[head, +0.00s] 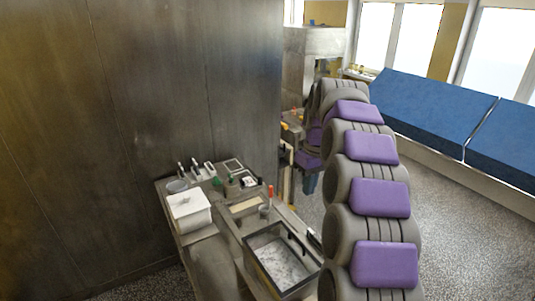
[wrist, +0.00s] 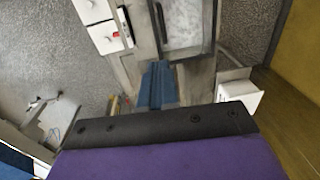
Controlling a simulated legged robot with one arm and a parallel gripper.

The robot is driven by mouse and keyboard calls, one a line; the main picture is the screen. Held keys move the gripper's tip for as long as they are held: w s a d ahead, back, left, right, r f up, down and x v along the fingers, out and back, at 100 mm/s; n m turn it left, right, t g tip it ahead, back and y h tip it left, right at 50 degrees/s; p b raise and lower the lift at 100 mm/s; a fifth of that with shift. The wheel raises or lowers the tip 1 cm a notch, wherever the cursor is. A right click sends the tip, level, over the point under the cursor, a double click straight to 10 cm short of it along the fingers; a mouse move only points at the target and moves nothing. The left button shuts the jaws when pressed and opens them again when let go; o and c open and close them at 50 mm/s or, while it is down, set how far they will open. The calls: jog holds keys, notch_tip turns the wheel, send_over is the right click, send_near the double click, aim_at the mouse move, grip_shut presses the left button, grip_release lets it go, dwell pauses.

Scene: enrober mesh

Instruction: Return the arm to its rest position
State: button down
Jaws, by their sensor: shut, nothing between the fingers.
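My arm (head: 375,198) shows in the head view as a chain of grey and purple links. It rises from the lower right, stretches away from the camera, and bends down at its far end. My gripper (wrist: 158,85) shows in the wrist view as two blue fingers pressed together, with nothing between them.
A bench (head: 204,238) at the lower middle holds a framed tray (head: 284,262), a white box (head: 189,211) and small tools. A tall dark metal wall (head: 140,120) stands left. Blue slanted panels (head: 430,112) line the right. Speckled floor (head: 455,235) lies open at right.

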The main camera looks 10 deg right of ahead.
jog(key=s+a+f+m+b, duration=0.1)
jog(key=s+a+f+b, duration=0.3)
jog(key=s+f, duration=0.5)
jog(key=s+a+f+m+g+b, duration=0.1)
jog(key=s+a+f+b, duration=0.3)
jog(key=s, duration=1.4)
jog(key=s+a+f+m+h+b, duration=0.1)
jog(key=s+a+f+b, duration=0.3)
jog(key=s+f+b, duration=0.7)
notch_tip(320, 180, down, 3)
jog(key=s, duration=0.2)
jog(key=shift+s+f+m+g, duration=0.15)
jog(key=shift+s+m+g, duration=0.15)
jog(key=shift+s+g, duration=0.1)
